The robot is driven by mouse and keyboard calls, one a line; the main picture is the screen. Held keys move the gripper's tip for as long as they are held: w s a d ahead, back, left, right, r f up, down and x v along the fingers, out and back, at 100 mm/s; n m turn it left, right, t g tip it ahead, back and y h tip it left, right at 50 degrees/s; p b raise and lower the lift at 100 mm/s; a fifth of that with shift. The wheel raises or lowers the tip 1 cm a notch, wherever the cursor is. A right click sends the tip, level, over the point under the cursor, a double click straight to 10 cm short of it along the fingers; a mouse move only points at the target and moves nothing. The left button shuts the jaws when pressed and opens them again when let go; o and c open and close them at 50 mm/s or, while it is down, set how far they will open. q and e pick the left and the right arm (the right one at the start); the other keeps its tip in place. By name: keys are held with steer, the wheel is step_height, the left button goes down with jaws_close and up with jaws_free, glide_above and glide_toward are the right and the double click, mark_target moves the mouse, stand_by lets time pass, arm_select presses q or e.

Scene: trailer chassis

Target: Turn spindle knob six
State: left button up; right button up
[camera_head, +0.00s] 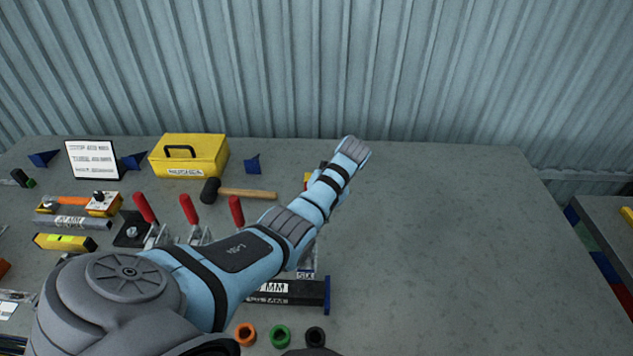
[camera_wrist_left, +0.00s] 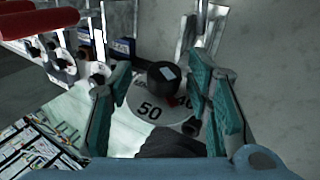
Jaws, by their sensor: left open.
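A black round knob (camera_wrist_left: 163,77) with a pale mark on top stands on a round white dial plate (camera_wrist_left: 140,122) printed with "50" in the left wrist view. My left gripper (camera_wrist_left: 167,86) is open, with one teal finger on each side of the knob and a visible gap to each. In the head view my left arm crosses the bench and hides its gripper and the knob. My right gripper is not in view.
Red-handled clamps (camera_head: 189,209), a mallet (camera_head: 240,193) and a yellow toolbox (camera_head: 188,155) stand left of the arm. Orange, green and black rings (camera_head: 280,336) lie at the front. The grey bench (camera_head: 450,240) is clear on the right. Metal uprights (camera_wrist_left: 203,35) rise behind the dial.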

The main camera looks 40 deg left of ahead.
arm_select(q)
steer(key=shift+w+f, duration=0.1)
steer(key=shift+w, duration=0.05)
steer(key=shift+w, duration=0.1)
steer(key=shift+c, duration=1.3)
jaws_close()
